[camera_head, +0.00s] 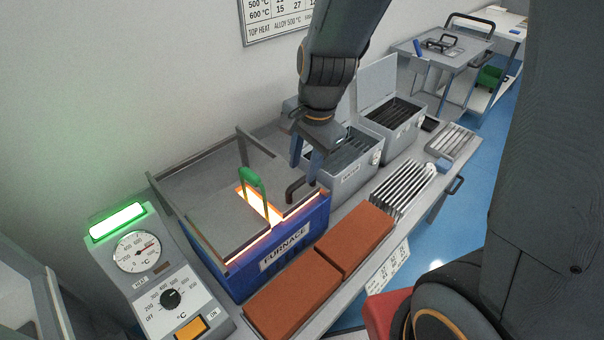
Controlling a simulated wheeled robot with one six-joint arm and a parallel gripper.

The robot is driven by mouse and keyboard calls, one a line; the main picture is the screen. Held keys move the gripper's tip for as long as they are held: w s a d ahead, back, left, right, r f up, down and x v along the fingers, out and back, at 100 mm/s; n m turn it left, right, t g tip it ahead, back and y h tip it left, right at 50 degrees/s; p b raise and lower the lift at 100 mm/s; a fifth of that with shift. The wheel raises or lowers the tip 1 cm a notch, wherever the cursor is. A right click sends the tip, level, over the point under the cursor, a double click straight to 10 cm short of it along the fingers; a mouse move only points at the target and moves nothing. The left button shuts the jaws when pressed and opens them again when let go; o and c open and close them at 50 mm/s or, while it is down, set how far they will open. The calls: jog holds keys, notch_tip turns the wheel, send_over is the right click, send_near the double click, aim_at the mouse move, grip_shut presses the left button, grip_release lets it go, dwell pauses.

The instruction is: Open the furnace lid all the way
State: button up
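The furnace (262,272) is a blue box with a FURNACE label on its front, standing on the bench left of centre. Its lid (195,195) is a flat grey plate on top, with a green arched handle (252,183) near its right side. A glowing orange-white strip shows beside the handle, and a thin glow runs along the front edge. The lid appears partly open; the exact width of the gap is hard to judge. My gripper (306,163) points down to the right of the handle and is apart from it. Its two blue fingers are spread, with nothing visible between them.
A control box (168,287) with gauge, dial and green light stands left of the furnace. Orange-brown bricks (345,240) lie in front. Open grey boxes (391,118) stand behind and right of my gripper, and metal bars (402,187) lie right of the bricks.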

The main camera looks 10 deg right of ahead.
aim_at(300, 180)
jog(key=shift+w+a+f, duration=0.1)
jog(key=shift+w+f, duration=0.1)
jog(key=shift+f, duration=0.85)
jog(key=shift+w+a+f, duration=0.1)
jog(key=shift+w+f, duration=0.05)
jog(key=shift+f, duration=0.85)
grip_shut()
